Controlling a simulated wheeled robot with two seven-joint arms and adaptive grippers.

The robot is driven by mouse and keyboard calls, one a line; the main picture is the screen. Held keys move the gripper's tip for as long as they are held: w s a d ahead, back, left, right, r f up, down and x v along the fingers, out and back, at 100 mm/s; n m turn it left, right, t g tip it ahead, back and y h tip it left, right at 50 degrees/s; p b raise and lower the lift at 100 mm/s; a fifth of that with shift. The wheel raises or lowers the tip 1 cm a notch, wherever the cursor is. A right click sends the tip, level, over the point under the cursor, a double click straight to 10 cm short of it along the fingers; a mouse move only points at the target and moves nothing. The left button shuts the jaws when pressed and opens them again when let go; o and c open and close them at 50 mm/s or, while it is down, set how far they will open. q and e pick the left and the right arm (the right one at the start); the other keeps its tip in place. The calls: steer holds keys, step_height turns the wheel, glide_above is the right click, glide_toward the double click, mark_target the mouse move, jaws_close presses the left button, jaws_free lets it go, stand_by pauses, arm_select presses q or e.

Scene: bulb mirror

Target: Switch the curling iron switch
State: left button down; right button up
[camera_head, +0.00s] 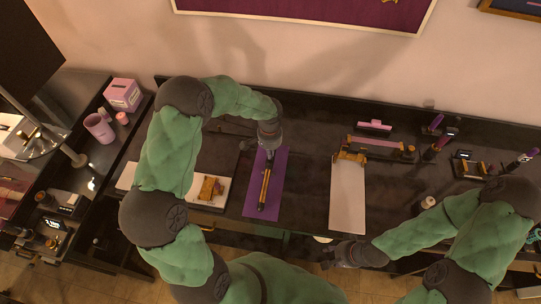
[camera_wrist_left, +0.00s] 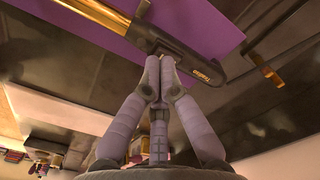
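The curling iron (camera_head: 264,190), with a dark body and gold parts, lies lengthwise on a purple mat (camera_head: 280,172) in the head view. In the left wrist view its dark handle (camera_wrist_left: 187,52) crosses the upper middle, with the gold barrel (camera_wrist_left: 100,13) toward the upper left. My left gripper (camera_head: 270,153) is over the far end of the iron. In the wrist view its fingertips (camera_wrist_left: 159,64) are together beside the dark handle; I cannot tell whether they touch it. The switch is not clearly visible. My right gripper (camera_head: 328,258) is by the table's front edge, away from the iron.
A white board (camera_head: 347,200) lies right of the mat. A white tray with a gold item (camera_head: 210,188) lies to its left. Dark stands with purple-tipped tools (camera_head: 434,148) are at the right. A pink cup (camera_head: 99,128) and pink box (camera_head: 123,94) stand at the left.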

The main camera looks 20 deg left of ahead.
arm_select(q)
steer(key=shift+f+b, duration=0.45)
steer(key=shift+f, duration=0.2)
stand_by(0.3)
steer(key=shift+r+p, duration=2.15)
steer(key=shift+r, duration=1.45)
steer(key=shift+f, duration=0.15)
